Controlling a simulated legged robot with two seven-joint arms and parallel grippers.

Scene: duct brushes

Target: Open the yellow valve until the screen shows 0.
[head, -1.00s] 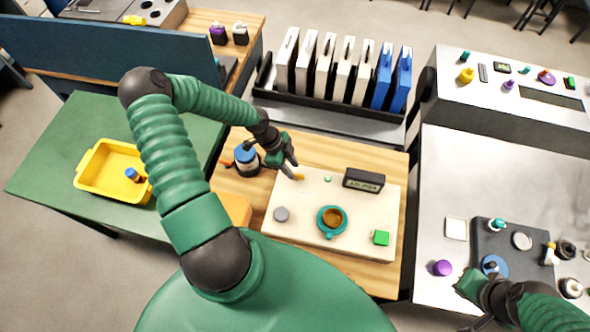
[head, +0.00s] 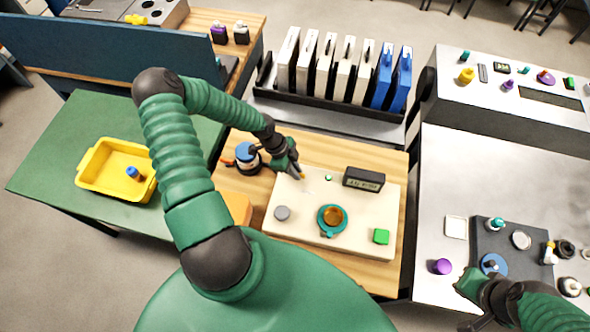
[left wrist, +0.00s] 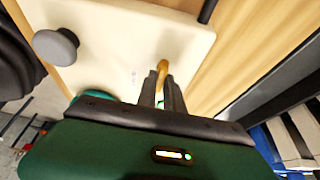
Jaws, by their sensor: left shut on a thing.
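The yellow valve (left wrist: 162,68) is a small handle on the cream panel (head: 300,235). In the left wrist view my left gripper (left wrist: 161,86) is shut on it, and the fingers hide its lower part. In the head view the left gripper (head: 298,174) is at the panel's back-left corner, with a bit of yellow at its tips. The screen (head: 364,180) is a black box at the panel's back right; its digits are too small to read surely. My right gripper (head: 482,290) is at the lower right, over the grey bench; its jaws are unclear.
The panel also bears a grey knob (head: 282,213), a teal ring with an amber centre (head: 332,218) and a green button (head: 381,236). A blue-topped jar (head: 246,154) stands close left of my left gripper. A rack (head: 330,97) of white and blue slabs is behind.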

